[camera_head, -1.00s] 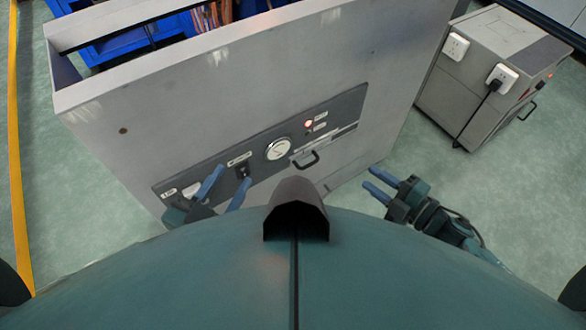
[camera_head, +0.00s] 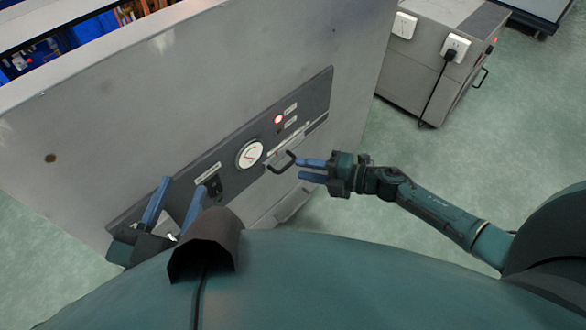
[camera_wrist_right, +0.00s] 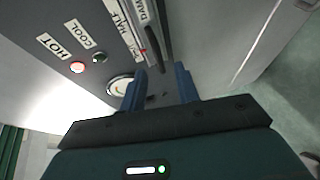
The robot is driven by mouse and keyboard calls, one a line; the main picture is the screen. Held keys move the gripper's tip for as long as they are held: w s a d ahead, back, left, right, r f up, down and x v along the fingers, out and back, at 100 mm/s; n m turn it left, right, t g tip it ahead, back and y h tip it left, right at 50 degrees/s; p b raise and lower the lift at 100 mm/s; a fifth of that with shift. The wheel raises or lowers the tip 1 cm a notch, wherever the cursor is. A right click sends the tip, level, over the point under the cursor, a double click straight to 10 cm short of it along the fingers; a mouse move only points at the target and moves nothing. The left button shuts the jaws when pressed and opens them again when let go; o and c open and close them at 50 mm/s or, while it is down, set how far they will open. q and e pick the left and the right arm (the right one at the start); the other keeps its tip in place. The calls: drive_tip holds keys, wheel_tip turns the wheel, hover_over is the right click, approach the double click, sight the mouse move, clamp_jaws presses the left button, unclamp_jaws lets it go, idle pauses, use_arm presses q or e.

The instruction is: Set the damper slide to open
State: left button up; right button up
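The damper slide's black handle (camera_head: 281,163) sits on the dark control panel (camera_head: 135,217), right of the gauge. In the right wrist view the handle (camera_wrist_right: 152,42) stands beside the "DAM…" and "HALF" labels, with a small red mark next to it. My right gripper (camera_head: 300,169) is open and empty, its fingertips just right of the handle, apart from it or barely touching; I cannot tell which. Its two fingers (camera_wrist_right: 160,88) also show spread in the wrist view. My left gripper (camera_head: 183,188) is open and empty in front of the panel's left part.
A round gauge (camera_head: 250,154), a lit red lamp (camera_head: 278,119) and a black switch (camera_head: 214,186) are on the panel. A grey cabinet with sockets (camera_head: 430,65) stands at the back right. The green floor (camera_head: 500,140) is clear at right.

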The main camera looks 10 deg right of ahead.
sight(289, 166)
drive_tip(key=shift+b+x, duration=0.35)
drive_tip(key=shift+x, duration=1.65)
drive_tip(key=shift+c, duration=0.4)
clamp_jaws()
